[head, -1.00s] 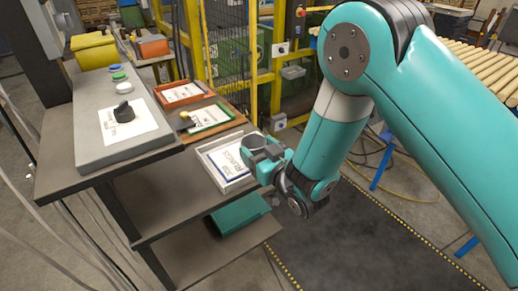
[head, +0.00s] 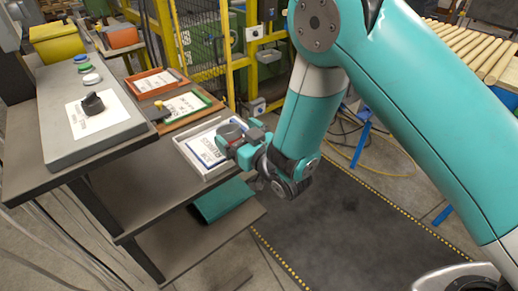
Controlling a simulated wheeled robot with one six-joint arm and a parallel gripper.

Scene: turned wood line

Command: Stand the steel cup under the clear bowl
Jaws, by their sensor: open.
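I cannot make out a steel cup or a clear bowl in the head view. My gripper (head: 233,141) is open, at the end of the teal arm, over the right side of a white-rimmed tray (head: 207,173) holding a printed card. Its grey jaw parts are small, and the arm hides part of the tray. I cannot tell whether anything stands between the jaws.
A grey panel (head: 75,145) with buttons and a black knob (head: 92,103) stands at left. Beyond the white tray lie a green-edged tray (head: 212,102) and a red-orange tray (head: 146,93). A teal item (head: 222,200) lies on the shelf below. Yellow fencing (head: 240,65) stands behind.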

